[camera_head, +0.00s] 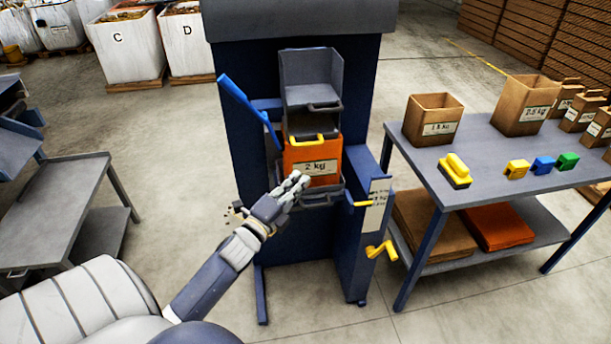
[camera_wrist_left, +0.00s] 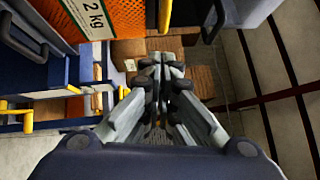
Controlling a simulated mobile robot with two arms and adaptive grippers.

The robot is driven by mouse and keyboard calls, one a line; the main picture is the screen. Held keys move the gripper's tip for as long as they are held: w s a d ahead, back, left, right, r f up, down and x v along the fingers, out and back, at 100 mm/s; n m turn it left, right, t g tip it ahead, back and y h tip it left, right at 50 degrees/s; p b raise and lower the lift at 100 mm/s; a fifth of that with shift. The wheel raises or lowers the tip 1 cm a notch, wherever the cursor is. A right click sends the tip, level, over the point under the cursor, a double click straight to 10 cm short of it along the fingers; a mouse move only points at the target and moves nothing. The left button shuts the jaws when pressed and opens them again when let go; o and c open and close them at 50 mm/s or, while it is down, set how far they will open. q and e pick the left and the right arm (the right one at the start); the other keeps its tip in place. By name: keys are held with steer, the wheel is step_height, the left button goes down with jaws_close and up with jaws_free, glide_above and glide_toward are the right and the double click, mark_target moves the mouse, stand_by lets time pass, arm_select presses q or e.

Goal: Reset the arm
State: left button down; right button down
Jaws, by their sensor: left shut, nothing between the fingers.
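My left arm comes in from the lower left in the head view. My left gripper (camera_head: 297,183) is shut and empty, in front of the blue grader machine (camera_head: 245,140). It overlaps the lower left part of an orange bag marked 2 kg (camera_head: 330,155) in that view; I cannot tell whether it touches it. In the left wrist view the shut fingers (camera_wrist_left: 158,85) point away from me, and the orange bag (camera_wrist_left: 120,15) shows at the upper left. My right gripper is not in view.
A grey table (camera_head: 455,165) on the right holds paper bags, yellow, blue and green items. A low grey cart (camera_head: 65,185) stands on the left. Yellow handles (camera_head: 380,249) stick out from the machine's right side. Floor between cart and machine is clear.

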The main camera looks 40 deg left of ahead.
arm_select(q)
steer(key=s+d+f+n+g, duration=0.25)
steer(key=s+f, duration=0.25)
steer(key=f, duration=0.8)
steer(key=s+d+f+n+g, duration=0.2)
steer(key=s+f+n+g, duration=0.3)
steer(key=f, duration=0.8)
steer(key=s+d+f+n+g, duration=0.25)
steer(key=s+f, duration=0.35)
steer(key=f, duration=0.8)
steer(key=s+d+f+n+g, duration=0.2)
steer(key=s+f, duration=0.3)
steer(key=s, duration=0.4)
steer(key=s+d+f+n+g+h, duration=0.1)
steer(key=s+d+f, duration=0.4)
steer(key=s, duration=0.5)
steer(key=s+d+f+n+g, duration=0.3)
steer(key=s+f, duration=0.4)
steer(key=s, duration=0.3)
steer(key=shift+s+d+f+g+h+b, duration=0.25)
steer(key=shift+d+g, duration=0.4)
steer(key=shift+g, duration=0.55)
steer(key=shift+w, duration=0.15)
